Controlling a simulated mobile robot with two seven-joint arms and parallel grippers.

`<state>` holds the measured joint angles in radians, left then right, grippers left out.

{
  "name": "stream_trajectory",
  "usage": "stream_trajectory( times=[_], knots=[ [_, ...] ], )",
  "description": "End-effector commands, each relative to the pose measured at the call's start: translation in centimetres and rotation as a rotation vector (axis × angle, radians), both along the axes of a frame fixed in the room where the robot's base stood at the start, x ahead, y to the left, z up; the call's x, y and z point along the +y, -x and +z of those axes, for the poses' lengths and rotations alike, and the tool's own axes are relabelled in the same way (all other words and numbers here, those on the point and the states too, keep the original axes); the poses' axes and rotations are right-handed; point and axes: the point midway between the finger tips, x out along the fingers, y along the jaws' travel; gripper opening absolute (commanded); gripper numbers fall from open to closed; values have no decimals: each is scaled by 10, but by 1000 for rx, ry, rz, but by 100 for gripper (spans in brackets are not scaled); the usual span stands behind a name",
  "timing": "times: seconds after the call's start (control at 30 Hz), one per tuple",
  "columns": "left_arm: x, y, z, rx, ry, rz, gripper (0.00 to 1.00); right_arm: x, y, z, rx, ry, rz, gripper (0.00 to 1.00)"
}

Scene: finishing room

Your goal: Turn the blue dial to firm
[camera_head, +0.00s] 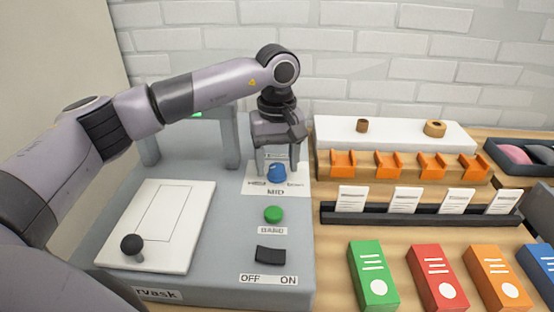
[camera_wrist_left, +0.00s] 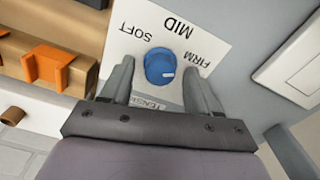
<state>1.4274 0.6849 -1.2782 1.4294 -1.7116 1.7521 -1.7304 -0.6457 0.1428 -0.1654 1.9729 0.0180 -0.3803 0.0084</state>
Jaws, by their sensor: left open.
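The blue dial (camera_head: 277,174) sits on a white label card on the grey machine; it also shows in the left wrist view (camera_wrist_left: 159,66). The card (camera_wrist_left: 140,28) reads SOFT, MID and FIRM around the dial, with FIRM to its right in the wrist view. A small white mark on the dial lies right of its middle, slightly low, in that view. My left gripper (camera_head: 277,161) points down over the dial, open, with one finger on each side. I cannot tell whether the fingers touch it. My right gripper is not in view.
On the machine are a green button (camera_head: 273,214), a black OFF/ON switch (camera_head: 270,254) and a white plate (camera_head: 180,200) with a black knob (camera_head: 131,243). Orange holders (camera_head: 387,165), a card rack (camera_head: 335,215) and coloured boxes (camera_head: 374,278) stand to the right.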

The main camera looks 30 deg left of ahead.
Motion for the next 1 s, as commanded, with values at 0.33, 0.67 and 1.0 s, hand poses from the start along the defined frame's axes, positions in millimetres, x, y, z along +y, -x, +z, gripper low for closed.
stream_trajectory(
  times=[0.33,0.67,1.0],
  knots=[
    [0,-1,46,-3,1,0,61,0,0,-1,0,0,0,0],
    [0,0,72,-1,1,-1,61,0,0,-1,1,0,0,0],
    [0,0,72,-1,1,-1,61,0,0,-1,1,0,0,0]
  ],
)
